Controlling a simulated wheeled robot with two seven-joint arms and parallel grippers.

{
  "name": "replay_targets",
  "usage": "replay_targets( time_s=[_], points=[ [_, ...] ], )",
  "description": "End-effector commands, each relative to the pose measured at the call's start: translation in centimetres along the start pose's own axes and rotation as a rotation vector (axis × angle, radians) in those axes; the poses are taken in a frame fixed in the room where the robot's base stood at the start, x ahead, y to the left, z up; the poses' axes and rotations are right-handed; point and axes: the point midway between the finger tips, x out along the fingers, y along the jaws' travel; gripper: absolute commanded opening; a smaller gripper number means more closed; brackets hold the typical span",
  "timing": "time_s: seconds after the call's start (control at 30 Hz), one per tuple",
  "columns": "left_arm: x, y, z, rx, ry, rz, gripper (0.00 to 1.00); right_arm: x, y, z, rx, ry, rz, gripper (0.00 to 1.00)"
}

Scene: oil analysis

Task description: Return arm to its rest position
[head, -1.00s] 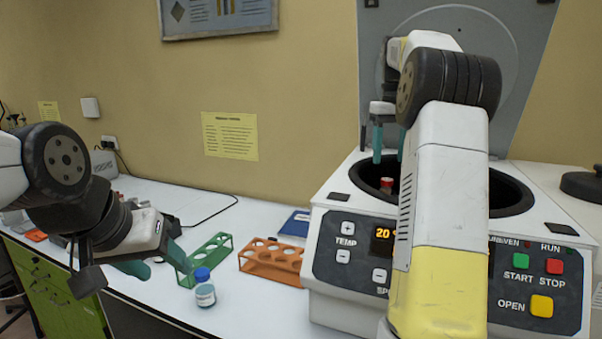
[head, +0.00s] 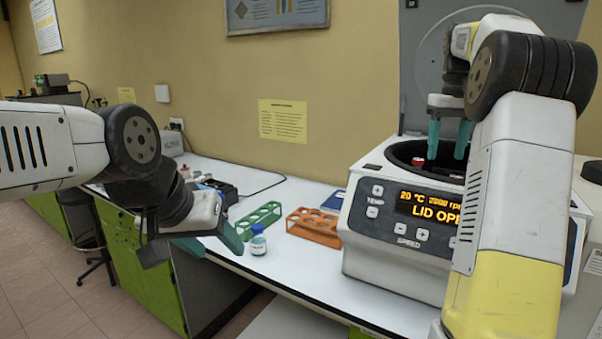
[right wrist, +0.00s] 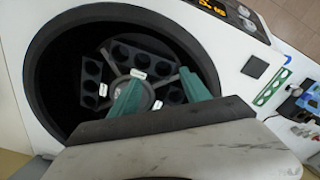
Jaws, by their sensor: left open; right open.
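My left gripper (head: 212,243) is open and empty in the head view, left of a small blue-capped bottle (head: 258,243) and in front of the bench. My right arm reaches up at the right. Its gripper (head: 447,152) is open, with green fingers pointing down over the open centrifuge (head: 365,235). In the right wrist view its fingers (right wrist: 160,88) show apart and empty over the dark bowl and rotor (right wrist: 125,55). A red cap (head: 418,161) shows in the bowl, left of the right gripper's fingers in the head view.
A green rack (head: 259,220) and an orange rack (head: 314,228) stand on the white bench left of the centrifuge. The raised grey lid (head: 415,70) stands behind the right gripper.

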Motion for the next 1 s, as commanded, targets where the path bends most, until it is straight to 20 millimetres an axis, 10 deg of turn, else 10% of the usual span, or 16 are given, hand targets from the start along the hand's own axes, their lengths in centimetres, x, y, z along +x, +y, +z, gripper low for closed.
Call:
replay_targets(
  time_s=[0.57, 1.0],
  points=[
    [0.0, 0.0, 0.0, 0.000, -0.001, 0.000, 0.55, -1.4, -6.0, 4.6, -0.016, 0.142, -0.026, 0.55],
    [0.0, 0.0, 0.0, 0.000, -0.001, 0.000, 0.55, 3.1, -17.9, 17.9, -0.026, 0.418, -0.116, 0.55]
  ],
)
